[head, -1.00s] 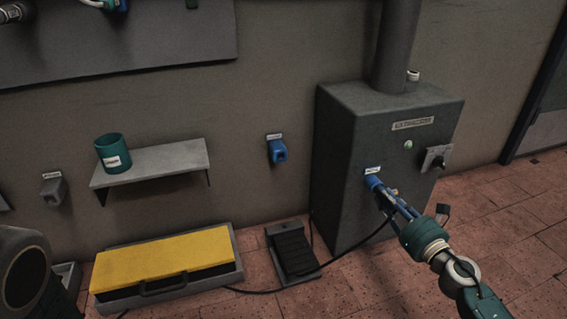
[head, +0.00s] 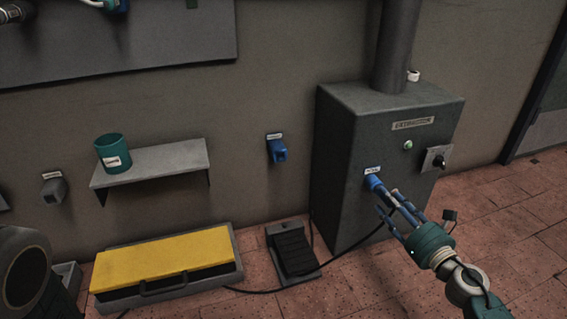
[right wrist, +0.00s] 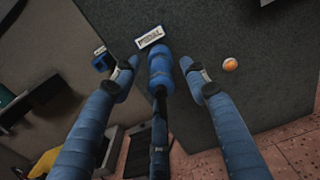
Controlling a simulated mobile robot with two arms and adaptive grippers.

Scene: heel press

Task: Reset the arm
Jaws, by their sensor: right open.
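A blue plug (head: 374,183) sits in the labelled front socket of the grey extractor cabinet (head: 345,165), with a cable running down from it. My right gripper (head: 389,203) is open in front of the plug. In the right wrist view, the blue plug (right wrist: 160,66) lies between the two spread blue fingers (right wrist: 160,80), with a visible gap on each side.
A black foot pedal (head: 292,252) and a yellow-topped box (head: 165,262) stand on the tiled floor left of the cabinet. A blue wall holder (head: 277,150) and a shelf (head: 165,165) with a teal cup (head: 112,152) are on the wall. Floor at right is clear.

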